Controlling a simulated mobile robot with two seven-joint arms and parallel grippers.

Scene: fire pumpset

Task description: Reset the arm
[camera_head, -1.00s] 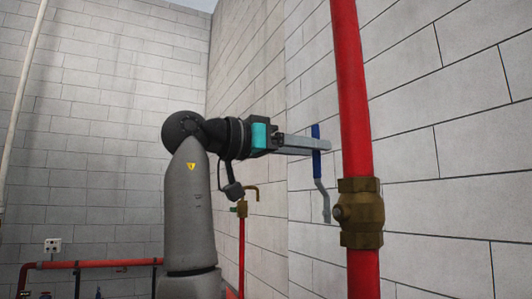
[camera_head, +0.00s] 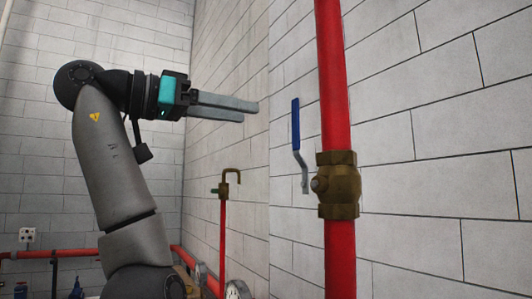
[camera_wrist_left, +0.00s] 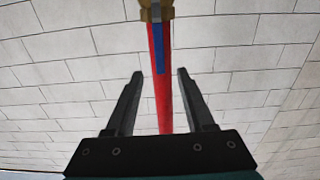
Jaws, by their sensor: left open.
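My left gripper (camera_head: 250,111) is at the end of the grey arm coming in from the left in the head view. Its two grey fingers are apart and empty, pointing right. A blue-handled valve lever (camera_head: 296,125) stands upright to the right of the fingertips, with a clear gap between. The brass valve body (camera_head: 338,185) sits on a red vertical pipe (camera_head: 332,80). In the left wrist view, the blue lever (camera_wrist_left: 159,55) and red pipe (camera_wrist_left: 161,100) show between the open fingers (camera_wrist_left: 160,75), beyond them. My right gripper is not in view.
A thinner red pipe with a brass hooked tap (camera_head: 228,182) stands below and behind the gripper. A low red pipe (camera_head: 70,252) runs along the back wall, with gauges (camera_head: 237,290) near the bottom. A grey block wall (camera_head: 430,120) is at right. Space around the gripper is free.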

